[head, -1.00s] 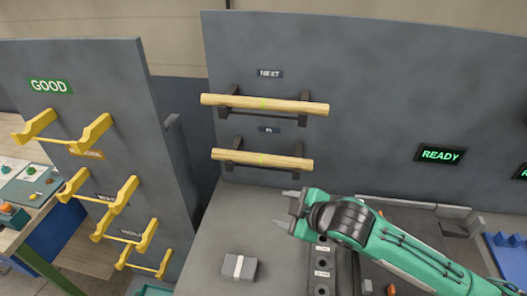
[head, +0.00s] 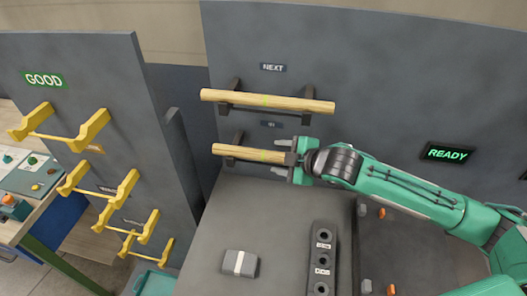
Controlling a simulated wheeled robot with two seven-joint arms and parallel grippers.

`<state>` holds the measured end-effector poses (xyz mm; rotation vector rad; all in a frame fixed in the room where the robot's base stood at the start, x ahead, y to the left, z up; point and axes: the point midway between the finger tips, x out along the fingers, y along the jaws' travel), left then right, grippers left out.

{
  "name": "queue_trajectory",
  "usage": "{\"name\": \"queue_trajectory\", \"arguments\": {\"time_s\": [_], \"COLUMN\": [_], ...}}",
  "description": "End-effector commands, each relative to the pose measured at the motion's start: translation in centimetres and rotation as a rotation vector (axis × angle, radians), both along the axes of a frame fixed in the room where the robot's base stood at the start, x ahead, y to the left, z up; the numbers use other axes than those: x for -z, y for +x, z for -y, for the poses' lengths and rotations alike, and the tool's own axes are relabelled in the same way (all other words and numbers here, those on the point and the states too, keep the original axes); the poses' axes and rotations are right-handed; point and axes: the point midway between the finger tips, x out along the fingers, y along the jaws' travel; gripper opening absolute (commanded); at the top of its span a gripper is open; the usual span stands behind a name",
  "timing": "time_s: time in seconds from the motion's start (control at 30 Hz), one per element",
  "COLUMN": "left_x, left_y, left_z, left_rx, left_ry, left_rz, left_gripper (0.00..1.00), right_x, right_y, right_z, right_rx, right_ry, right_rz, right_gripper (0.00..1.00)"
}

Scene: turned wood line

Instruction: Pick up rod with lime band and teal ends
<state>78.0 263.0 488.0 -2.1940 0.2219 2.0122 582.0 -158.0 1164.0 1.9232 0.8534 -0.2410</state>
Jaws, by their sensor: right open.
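Two pale wooden rods rest on dark wall brackets. The upper rod (head: 268,102) lies under the NEXT label, and the lower rod (head: 240,152) lies below it. Each shows a faint lime band near its middle; I cannot make out teal on the ends of either. My right gripper (head: 284,157) is open at the right part of the lower rod, with one finger above and one below it in the picture. I cannot tell whether the fingers touch it. The gripper hides part of the lower bracket. My left gripper is not in view.
A panel marked GOOD (head: 120,80) with several yellow hooks (head: 62,128) stands at the left. A grey block with a pale band (head: 239,264) and a dark holed strip (head: 322,262) lie on the grey bench (head: 215,225). A READY display (head: 447,153) is at the right.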

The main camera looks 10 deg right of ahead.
Motion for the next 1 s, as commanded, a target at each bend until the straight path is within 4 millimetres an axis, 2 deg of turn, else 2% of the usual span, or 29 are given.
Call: {"name": "queue_trajectory", "arguments": {"time_s": [0.27,0.5,0.7,0.97,1.0], "left_x": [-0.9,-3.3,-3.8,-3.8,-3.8], "left_y": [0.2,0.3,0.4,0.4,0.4], "left_z": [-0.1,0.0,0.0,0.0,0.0], "left_rx": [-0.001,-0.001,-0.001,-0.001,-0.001], "left_ry": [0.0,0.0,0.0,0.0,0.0], "left_rz": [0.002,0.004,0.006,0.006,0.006], "left_gripper": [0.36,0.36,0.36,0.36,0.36], "right_x": [0.9,2.0,3.2,3.5,3.5], "right_y": [1.4,3.2,4.6,4.7,4.7], "right_z": [-1.0,-2.8,-3.6,-3.6,-3.6], "right_rx": [0.0,0.001,-0.001,-0.001,-0.001], "right_ry": [0.0,0.001,0.0,-0.001,-0.001], "right_rz": [0.0,-0.002,0.001,0.001,0.001], "right_gripper": [0.56,0.56,0.56,0.56,0.52]}}
